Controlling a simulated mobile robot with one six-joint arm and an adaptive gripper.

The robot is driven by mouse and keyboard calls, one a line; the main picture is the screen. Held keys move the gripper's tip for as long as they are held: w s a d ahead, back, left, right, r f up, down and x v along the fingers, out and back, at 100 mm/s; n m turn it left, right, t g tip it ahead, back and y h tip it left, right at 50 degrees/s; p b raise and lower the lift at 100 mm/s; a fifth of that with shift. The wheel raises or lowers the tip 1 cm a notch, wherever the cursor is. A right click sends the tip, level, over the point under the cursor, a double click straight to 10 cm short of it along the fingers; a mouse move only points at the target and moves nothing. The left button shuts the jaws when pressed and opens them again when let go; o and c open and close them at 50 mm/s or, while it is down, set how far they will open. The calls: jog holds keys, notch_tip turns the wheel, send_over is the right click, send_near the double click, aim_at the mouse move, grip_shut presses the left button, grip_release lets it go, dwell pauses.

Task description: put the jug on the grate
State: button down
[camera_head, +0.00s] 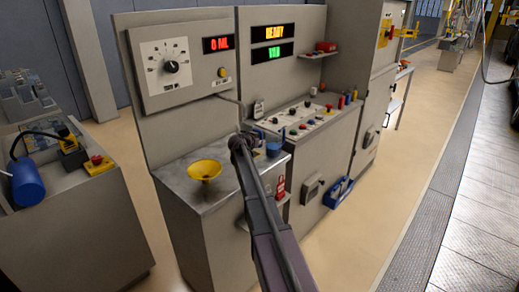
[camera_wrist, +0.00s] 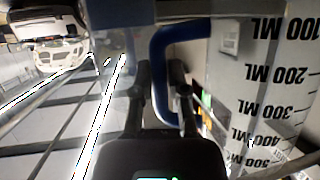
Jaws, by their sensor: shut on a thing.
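The jug (camera_wrist: 262,75) fills the right side of the wrist view, a pale body with black ML marks that read upside down there. Its blue handle (camera_wrist: 158,48) runs between the two dark fingers of my gripper (camera_wrist: 160,75), which is shut on it. In the head view my arm reaches to the counter and hides the gripper and most of what is behind it. A small blue round shape (camera_head: 273,149) shows just right of the arm; I cannot tell whether it is part of the jug. I cannot make out the grate.
A sloped control panel (camera_head: 305,117) with buttons is to the right.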

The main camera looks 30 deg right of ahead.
jog(key=shift+f+b, duration=0.9)
jog(key=shift+f, duration=0.3)
jog(key=shift+f, duration=0.1)
jog(key=c, duration=0.9)
grip_release()
jog(key=shift+r, duration=0.2)
jog(key=p+v, duration=0.4)
jog(key=v, duration=0.8)
jog(key=shift+f+p, duration=0.15)
jog(key=shift+p, duration=0.2)
